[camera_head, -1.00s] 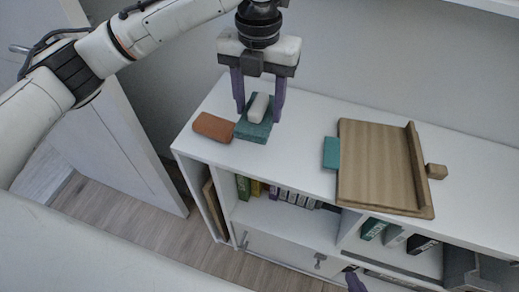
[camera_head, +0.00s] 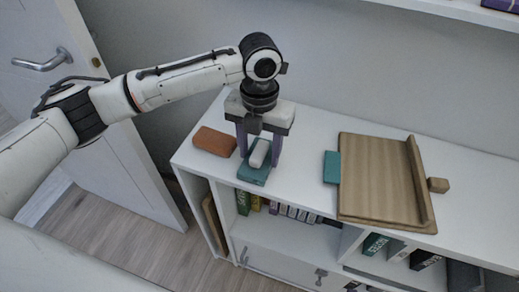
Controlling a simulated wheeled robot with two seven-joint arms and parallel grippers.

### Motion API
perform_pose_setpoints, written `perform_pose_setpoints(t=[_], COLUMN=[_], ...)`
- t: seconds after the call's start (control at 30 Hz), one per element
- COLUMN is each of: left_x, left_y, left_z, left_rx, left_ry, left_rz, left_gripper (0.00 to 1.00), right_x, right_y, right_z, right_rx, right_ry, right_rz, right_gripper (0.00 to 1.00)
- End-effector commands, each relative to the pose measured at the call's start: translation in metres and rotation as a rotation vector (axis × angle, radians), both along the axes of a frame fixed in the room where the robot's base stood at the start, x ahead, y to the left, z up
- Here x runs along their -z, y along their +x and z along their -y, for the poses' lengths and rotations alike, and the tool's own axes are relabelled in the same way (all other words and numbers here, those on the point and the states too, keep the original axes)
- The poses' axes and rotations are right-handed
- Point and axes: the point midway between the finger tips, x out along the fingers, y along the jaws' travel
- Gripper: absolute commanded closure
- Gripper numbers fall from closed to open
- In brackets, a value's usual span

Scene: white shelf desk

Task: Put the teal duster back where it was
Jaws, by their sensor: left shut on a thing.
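The teal duster (camera_head: 253,175) has a flat teal base and a pale grey handle on top. It is at the left part of the white shelf top, near the front edge. My left gripper (camera_head: 258,158) comes down from above and is shut on the duster, with one purple finger on each side of the handle. I cannot tell whether the duster's base touches the shelf top. My right gripper is not in view.
An orange-brown block (camera_head: 214,142) lies just left of the duster. To the right, a wooden board (camera_head: 378,180) with a raised edge lies beside a teal block (camera_head: 331,167) and a small wooden cube (camera_head: 438,185).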

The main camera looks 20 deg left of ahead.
Motion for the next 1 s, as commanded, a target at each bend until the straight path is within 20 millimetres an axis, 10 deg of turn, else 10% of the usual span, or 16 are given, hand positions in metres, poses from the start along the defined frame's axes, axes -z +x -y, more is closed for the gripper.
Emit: perform_pose_setpoints(t=[0.17,0.2,0.3,0.67,1.0], left_x=[0.002,0.002,0.002,-0.004,-0.071], left_y=[0.000,0.000,0.000,0.000,0.001], left_z=[0.000,0.000,0.000,0.000,0.001], left_rx=[-0.001,0.000,0.000,0.000,0.000], left_ry=[0.001,0.001,0.000,-0.001,-0.002], left_rz=[-0.001,0.000,0.000,0.001,0.004], left_gripper=[0.71,0.43,0.31,0.31,0.31], right_x=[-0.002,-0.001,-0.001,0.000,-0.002], right_y=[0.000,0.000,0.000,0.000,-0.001], right_z=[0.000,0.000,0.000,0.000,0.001], right_rx=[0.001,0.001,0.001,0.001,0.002], right_ry=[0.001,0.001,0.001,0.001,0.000], right_rz=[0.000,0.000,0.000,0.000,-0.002], right_gripper=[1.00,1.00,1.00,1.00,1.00])
